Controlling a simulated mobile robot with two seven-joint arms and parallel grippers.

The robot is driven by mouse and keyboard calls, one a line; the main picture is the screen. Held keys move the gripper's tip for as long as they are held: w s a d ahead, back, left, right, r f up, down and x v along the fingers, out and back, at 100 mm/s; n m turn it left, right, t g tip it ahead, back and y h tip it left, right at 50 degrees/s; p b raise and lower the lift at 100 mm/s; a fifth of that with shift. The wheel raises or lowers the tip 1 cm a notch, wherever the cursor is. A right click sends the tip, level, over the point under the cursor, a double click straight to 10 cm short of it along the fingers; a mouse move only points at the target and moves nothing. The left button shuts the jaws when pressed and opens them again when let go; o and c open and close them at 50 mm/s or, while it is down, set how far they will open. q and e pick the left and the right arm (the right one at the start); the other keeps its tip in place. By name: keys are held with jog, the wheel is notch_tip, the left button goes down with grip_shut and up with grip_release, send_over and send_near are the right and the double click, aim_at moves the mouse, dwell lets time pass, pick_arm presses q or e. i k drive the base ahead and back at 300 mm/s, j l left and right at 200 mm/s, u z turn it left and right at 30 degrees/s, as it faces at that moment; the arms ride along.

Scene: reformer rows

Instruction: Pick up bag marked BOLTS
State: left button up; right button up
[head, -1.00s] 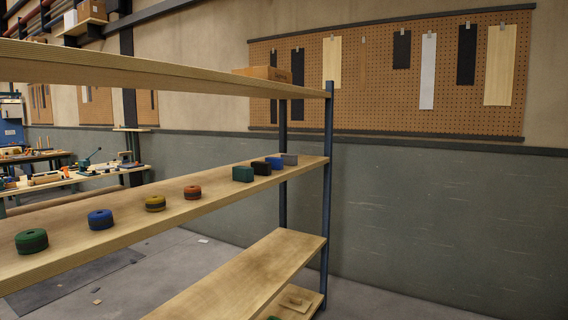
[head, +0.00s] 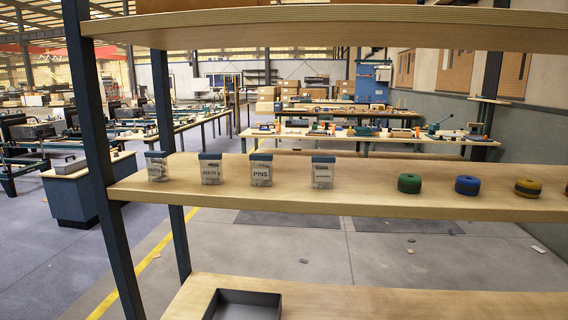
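Several small clear bags with blue tops stand in a row on the middle wooden shelf (head: 400,200). The second from the left, whose small label appears to read BOLTS (head: 211,170), stands upright. To its right is the bag marked PINS (head: 260,170). Further right is a bag (head: 322,172) whose label is too small to read surely. The leftmost bag (head: 157,167) is near the dark blue shelf post, its label also unclear. Neither of my grippers is in view.
Green (head: 409,184), blue (head: 467,186) and yellow (head: 528,188) round rolls sit right of the bags. An upper shelf board (head: 330,27) overhangs the row. A dark tray (head: 243,306) lies on the lower shelf. A shelf post (head: 98,150) stands at left.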

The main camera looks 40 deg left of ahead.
aim_at(211, 162)
jog(key=u, duration=1.65)
jog(key=i+j+z, duration=0.15)
jog(key=j+z, duration=0.2)
jog(key=i+j+z, duration=0.1)
jog(key=j+z, duration=0.25)
jog(key=i+j+z, duration=0.1)
jog(key=j+z, duration=0.3)
jog(key=l, duration=0.1)
